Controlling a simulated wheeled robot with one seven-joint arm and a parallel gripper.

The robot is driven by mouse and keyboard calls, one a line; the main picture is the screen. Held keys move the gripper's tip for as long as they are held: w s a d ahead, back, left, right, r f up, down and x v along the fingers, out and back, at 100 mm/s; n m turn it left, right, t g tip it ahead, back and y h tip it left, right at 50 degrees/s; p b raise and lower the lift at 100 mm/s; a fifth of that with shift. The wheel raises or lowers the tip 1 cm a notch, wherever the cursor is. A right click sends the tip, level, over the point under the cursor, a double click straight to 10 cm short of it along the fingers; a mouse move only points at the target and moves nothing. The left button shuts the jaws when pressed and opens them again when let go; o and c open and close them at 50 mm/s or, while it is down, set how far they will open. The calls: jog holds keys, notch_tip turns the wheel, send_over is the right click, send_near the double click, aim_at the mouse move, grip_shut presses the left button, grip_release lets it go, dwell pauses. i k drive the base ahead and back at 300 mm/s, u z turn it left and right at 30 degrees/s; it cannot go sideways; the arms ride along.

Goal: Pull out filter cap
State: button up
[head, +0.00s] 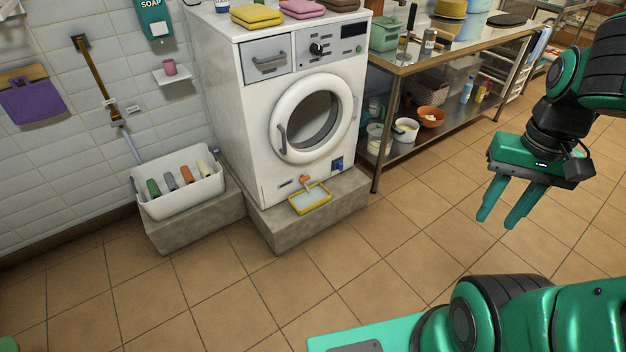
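A white washing machine (254,116) stands on a raised concrete block. Whether the orange part touches the tray is too small to tell. My gripper (498,221) hangs at the right over the tiled floor, well apart from the machine. Its two green fingers point down with a gap between them, and nothing is held.
The concrete block (275,240) juts out before the machine. A white bin (181,205) with coloured items stands on a lower block at the left. A metal workbench (440,58) with shelved bowls and tubs is right of the machine. Tiled floor between is clear.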

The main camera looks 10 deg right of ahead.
aim_at(338, 164)
jog(key=u, duration=0.4)
jog(key=k, duration=0.9)
jog(key=z, duration=0.3)
jog(key=i, duration=1.05)
jog(key=z, duration=0.95)
jog(key=i, duration=0.55)
